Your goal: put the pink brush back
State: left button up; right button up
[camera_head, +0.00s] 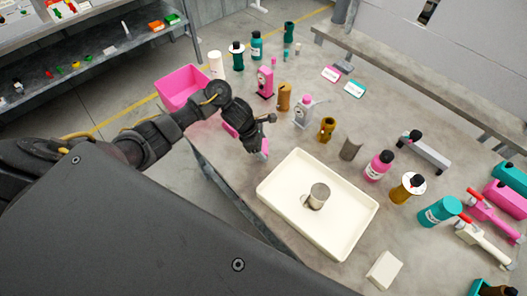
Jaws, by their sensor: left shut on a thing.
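My left gripper (257,138) reaches in from the left over the near left edge of the table. It is shut on a pink thing, which looks like the pink brush (264,149). Pink parts show on both sides of the fingers, and the middle is hidden by the gripper. I cannot tell whether the brush touches the table. A pink bin (180,83) stands at the table's far left corner, behind my left arm; its inside is partly hidden. My right gripper is not in view.
A cream tray (345,236) holding a metal cylinder (319,195) lies right of the gripper. Pink (265,82), brown (284,97) and grey (302,112) pump bodies stand beyond it. Bottles and more pump parts crowd the right. A shelf (100,65) is at far left.

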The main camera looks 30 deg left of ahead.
pick_arm(q)
notch_tip(320, 180, down, 2)
jog(key=shift+f+p, duration=0.1)
jog(key=shift+p, duration=0.55)
jog(key=shift+f, duration=0.4)
jog(key=shift+f+b, duration=0.2)
jog(key=shift+b, duration=0.1)
jog(key=o, duration=1)
jog(key=shift+c, duration=0.2)
jog(key=shift+r, duration=0.2)
